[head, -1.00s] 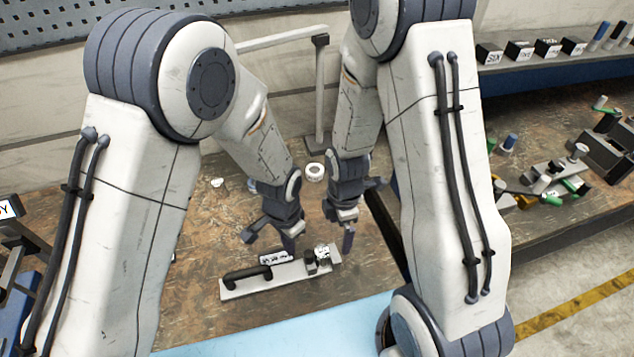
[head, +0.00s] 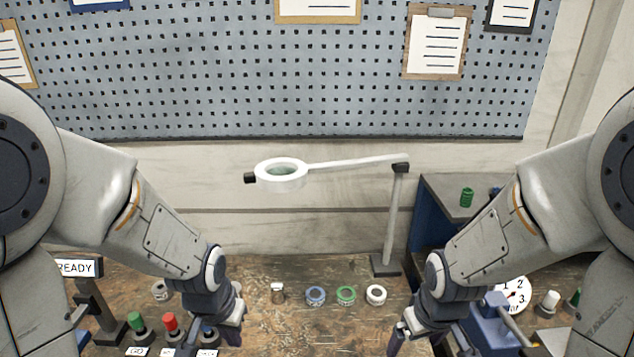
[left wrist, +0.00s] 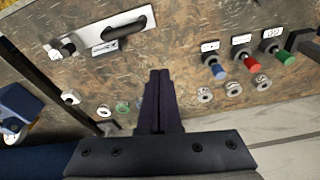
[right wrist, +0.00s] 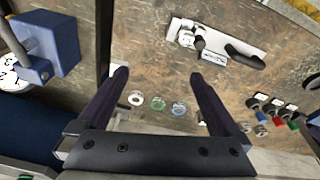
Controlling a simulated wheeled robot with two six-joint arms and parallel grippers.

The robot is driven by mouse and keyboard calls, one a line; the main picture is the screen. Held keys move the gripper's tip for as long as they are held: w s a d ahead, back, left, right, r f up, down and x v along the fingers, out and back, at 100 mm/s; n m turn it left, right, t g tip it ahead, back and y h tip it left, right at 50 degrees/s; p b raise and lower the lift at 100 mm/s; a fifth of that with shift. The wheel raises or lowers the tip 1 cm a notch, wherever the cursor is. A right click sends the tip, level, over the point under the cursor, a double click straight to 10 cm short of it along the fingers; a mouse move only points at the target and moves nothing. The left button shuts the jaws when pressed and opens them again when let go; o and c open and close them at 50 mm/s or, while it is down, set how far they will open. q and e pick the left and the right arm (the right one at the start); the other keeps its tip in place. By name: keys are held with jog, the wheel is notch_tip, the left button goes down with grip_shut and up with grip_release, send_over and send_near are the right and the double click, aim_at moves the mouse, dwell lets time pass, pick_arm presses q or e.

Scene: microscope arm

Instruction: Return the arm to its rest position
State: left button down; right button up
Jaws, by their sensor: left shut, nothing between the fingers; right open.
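The white jointed arm (head: 355,162) reaches left from the top of a grey post (head: 394,215) on a dark base. It ends in a white ring head (head: 280,173) with a lens and a dark knob (head: 250,178) on its left side. The ring hangs in front of the wall, above the bench. My left gripper (head: 238,328) is low at left, below the ring and apart from it; its fingers (left wrist: 158,82) are together and empty in the left wrist view. My right gripper (head: 398,343) is low at right, in front of the post; its fingers (right wrist: 157,80) are apart and empty.
Rolls of blue (head: 316,295), green (head: 346,295) and white (head: 376,295) tape and a small jar (head: 277,293) sit at the bench's back. Coloured push buttons (head: 170,322) stand at left, a clock (head: 512,294) at right. A handled plate (left wrist: 120,32) lies on the bench.

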pick_arm(q)
jog(key=s+d+r+m+g+b, duration=0.1)
jog(key=s+d+r+m, duration=0.1)
jog(key=s+d, duration=0.3)
jog(key=s+d+r+m+g+b, duration=0.1)
jog(key=s+d+m+b, duration=0.1)
jog(key=s+d, duration=0.4)
jog(key=s+m, duration=0.1)
jog(key=s, duration=0.3)
jog(key=shift+s+r+h, duration=0.2)
jog(key=shift+r+h, duration=0.2)
pick_arm(e)
jog(key=s+a+r+n+g, duration=0.1)
jog(key=s+a+r+n, duration=0.1)
jog(key=s+a, duration=0.4)
jog(key=s+a+r+n+g+y, duration=0.1)
jog(key=s+a+r+n, duration=0.1)
jog(key=s+a, duration=0.5)
jog(key=shift+s+a+n, duration=0.15)
jog(key=shift+s+n, duration=0.15)
jog(key=shift+s, duration=0.35)
